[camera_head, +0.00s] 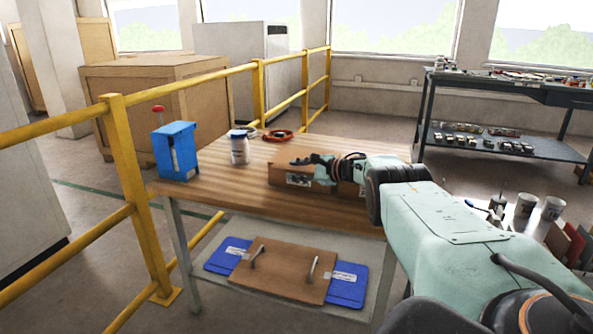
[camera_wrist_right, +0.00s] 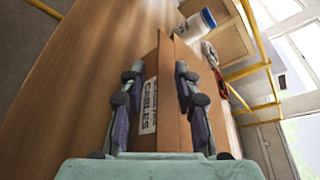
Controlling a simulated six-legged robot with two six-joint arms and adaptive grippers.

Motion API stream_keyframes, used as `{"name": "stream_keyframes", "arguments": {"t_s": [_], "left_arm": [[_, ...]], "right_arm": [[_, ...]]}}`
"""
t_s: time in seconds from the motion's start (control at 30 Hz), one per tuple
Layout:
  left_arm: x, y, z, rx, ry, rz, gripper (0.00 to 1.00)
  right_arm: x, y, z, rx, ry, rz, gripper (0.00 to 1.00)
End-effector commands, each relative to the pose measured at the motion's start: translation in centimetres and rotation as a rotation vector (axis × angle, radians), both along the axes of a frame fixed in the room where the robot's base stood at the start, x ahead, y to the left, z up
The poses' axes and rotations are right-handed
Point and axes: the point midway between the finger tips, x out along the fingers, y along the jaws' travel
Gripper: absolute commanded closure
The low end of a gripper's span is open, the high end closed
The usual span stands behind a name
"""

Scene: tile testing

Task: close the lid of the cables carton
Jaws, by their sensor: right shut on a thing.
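The cables carton (camera_head: 283,171) is a brown box with a white label on its front, on the wooden table. The label reads CABLES in the right wrist view, where the carton (camera_wrist_right: 170,110) stands between my fingers. My right gripper (camera_head: 310,161) reaches over the carton from the right and is shut on it. In the wrist view the right gripper (camera_wrist_right: 160,85) has one finger on each side of the cardboard. The hand and arm hide the carton's right part, and I cannot tell how the lid sits. My left gripper is not in view.
The table (camera_head: 225,193) also bears a blue box with a red knob (camera_head: 175,150), a white jar with a blue lid (camera_head: 239,148) and a red cable coil (camera_head: 278,135). A yellow railing (camera_head: 130,190) runs along the left and back. The table's front-left is clear.

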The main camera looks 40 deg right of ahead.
Motion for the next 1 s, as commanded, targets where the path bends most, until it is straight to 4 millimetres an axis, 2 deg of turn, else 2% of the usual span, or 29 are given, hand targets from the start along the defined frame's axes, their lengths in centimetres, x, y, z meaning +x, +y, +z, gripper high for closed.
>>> {"name": "stream_keyframes", "arguments": {"t_s": [0.03,0.4,0.73,1.0], "left_arm": [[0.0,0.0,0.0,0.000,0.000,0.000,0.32],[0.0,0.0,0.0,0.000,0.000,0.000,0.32],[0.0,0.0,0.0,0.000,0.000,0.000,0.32],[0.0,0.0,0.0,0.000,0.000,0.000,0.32]], "right_arm": [[-0.3,-0.1,-1.0,0.000,0.019,-0.005,0.75],[-0.3,-0.1,-0.7,0.001,0.020,-0.004,0.75],[-0.2,0.1,2.4,0.003,0.007,-0.002,0.75],[-0.2,0.1,6.0,0.001,-0.001,-0.002,0.75]]}}
